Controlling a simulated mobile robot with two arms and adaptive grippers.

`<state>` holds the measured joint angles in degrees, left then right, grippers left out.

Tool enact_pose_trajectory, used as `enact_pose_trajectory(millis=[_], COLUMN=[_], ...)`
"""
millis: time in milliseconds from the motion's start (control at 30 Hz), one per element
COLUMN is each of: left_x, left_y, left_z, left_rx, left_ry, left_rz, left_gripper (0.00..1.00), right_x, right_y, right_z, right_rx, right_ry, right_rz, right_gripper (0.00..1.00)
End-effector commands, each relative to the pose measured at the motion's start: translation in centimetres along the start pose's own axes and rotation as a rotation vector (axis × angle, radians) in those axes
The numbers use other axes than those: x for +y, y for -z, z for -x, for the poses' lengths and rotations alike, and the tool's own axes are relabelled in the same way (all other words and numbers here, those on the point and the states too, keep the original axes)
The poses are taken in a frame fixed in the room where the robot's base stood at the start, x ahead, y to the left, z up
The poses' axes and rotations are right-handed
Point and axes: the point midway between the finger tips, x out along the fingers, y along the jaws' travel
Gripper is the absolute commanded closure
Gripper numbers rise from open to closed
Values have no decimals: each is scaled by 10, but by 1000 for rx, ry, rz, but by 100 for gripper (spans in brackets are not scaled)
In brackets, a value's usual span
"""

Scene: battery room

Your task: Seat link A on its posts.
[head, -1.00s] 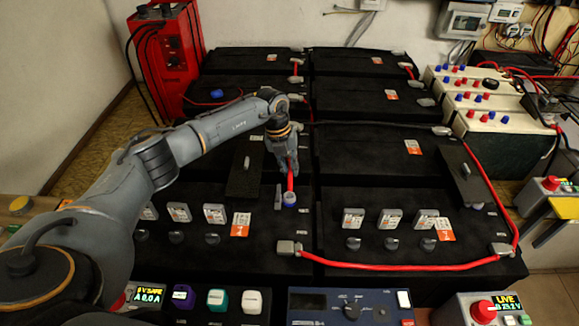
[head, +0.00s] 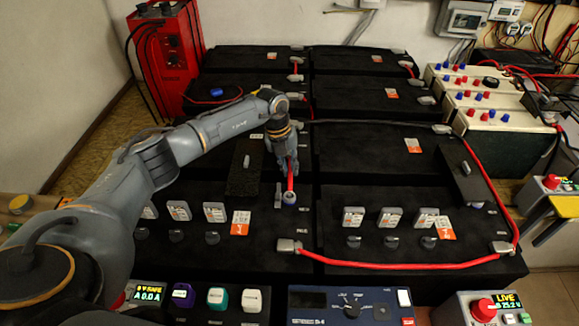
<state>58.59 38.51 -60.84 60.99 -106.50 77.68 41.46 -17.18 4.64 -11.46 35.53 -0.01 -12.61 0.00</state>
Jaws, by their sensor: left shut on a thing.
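My left gripper (head: 287,171) points down over the middle of the battery bank, shut on a short red piece, likely link A (head: 290,182). A grey upright post (head: 278,196) stands just left of that end. The gripper hides the upper part of the red piece. I cannot tell whether its lower end touches a post. My right gripper is not in view.
A black cover (head: 245,172) with a grey handle lies left of the gripper; a similar one (head: 461,176) lies at right. A red cable (head: 400,266) joins grey terminals in front. A blue-panelled instrument (head: 350,306) and a red button box (head: 490,309) stand at the front edge.

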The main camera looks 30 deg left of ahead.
Motion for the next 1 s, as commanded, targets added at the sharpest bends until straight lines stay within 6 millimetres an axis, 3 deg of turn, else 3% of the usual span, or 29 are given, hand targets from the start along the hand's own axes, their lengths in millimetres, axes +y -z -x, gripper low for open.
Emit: enact_pose_trajectory(millis=[133,167,267,300,500,600,1000], left_x=[0,0,0,0,0,0,0], left_y=[0,0,0,0,0,0,0], left_z=[0,0,0,0,0,0,3], left_rx=[0,0,0,0,0,1,0], left_ry=[1,1,1,1,0,-1,0], left_rz=[0,0,0,0,0,0,0], left_gripper=[100,85,64,60,60,41,41], right_x=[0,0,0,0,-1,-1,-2], right_y=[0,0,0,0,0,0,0], right_z=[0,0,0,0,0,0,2], right_rx=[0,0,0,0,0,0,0], right_ry=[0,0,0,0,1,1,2], right_rz=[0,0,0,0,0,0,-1], right_gripper=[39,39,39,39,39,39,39])
